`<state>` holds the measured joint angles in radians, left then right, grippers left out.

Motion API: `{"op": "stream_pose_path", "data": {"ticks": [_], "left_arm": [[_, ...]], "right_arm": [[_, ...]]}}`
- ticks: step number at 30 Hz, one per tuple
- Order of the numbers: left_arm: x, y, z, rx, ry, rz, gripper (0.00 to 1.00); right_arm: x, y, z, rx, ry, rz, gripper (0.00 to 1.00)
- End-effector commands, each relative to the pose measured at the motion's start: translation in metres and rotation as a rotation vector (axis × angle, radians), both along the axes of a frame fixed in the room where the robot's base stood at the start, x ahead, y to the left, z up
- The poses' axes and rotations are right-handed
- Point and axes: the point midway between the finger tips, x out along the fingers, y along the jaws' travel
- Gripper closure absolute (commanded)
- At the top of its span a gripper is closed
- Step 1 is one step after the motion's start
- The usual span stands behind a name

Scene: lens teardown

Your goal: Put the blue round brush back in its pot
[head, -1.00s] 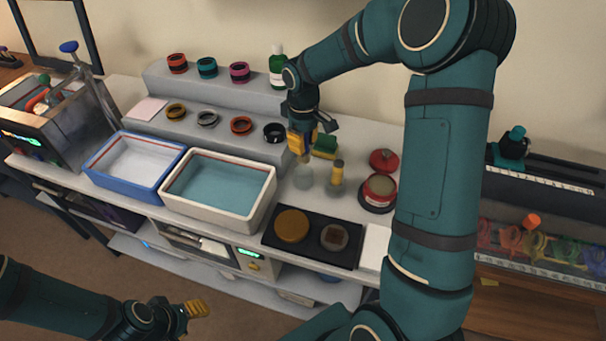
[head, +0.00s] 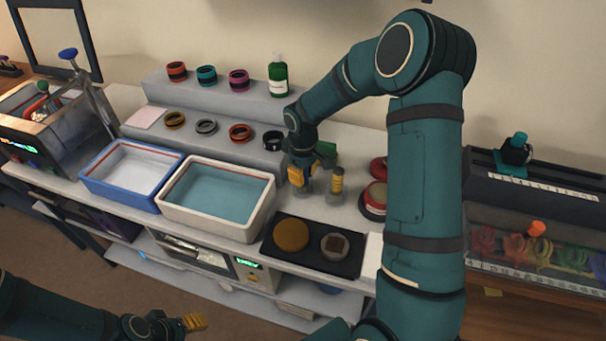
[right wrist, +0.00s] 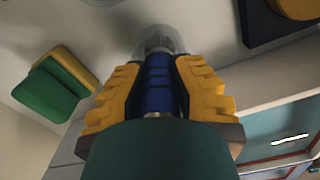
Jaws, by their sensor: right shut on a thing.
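My right gripper (head: 303,178) points down at the back of the bench and is shut on the blue round brush (right wrist: 158,85). In the right wrist view the yellow fingers clasp its dark blue handle from both sides. A clear glass pot (right wrist: 160,38) shows just beyond the fingertips, in line with the brush. A greyish part shows through the glass; I cannot tell how deep the brush reaches. In the head view the gripper mostly covers this pot. My left gripper (head: 194,322) is low at the front, away from the bench; its jaw opening is unclear.
A second pot with a yellow-topped brush (head: 337,182) stands close on the right. A green and yellow block (right wrist: 55,85) lies behind. A white tub (head: 267,207) of bluish liquid stands left, a black tray (head: 267,253) in front, and red round tins (head: 374,197) to the right.

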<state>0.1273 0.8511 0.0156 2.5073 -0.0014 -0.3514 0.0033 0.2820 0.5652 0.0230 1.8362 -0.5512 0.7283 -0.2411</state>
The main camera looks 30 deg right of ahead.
Motion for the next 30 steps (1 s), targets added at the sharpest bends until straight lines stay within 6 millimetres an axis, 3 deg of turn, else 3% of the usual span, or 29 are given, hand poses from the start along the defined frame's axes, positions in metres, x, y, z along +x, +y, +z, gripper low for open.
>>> {"op": "stream_pose_path", "data": {"ticks": [3,4,5,17,20,30], "left_arm": [[0.000,0.000,-0.003,0.000,-0.001,0.000,0.49],[0.000,0.000,-0.002,0.000,-0.001,0.000,0.49],[0.000,0.000,-0.002,0.000,-0.001,0.000,0.49],[0.000,0.000,0.002,0.000,0.000,0.000,0.49],[0.000,0.000,0.004,0.000,0.001,0.000,0.49],[-0.003,0.000,0.018,-0.001,0.008,-0.002,0.49]], "right_arm": [[0.000,0.000,-0.004,0.000,0.000,0.000,1.00],[0.000,0.000,-0.003,0.000,0.000,0.000,0.64],[0.000,0.000,-0.003,0.000,0.000,0.000,0.53],[0.000,0.000,0.002,0.000,0.000,0.000,0.53],[0.001,0.000,0.014,-0.002,-0.004,0.000,0.53],[0.001,0.000,0.083,-0.001,-0.004,0.000,0.53]]}}
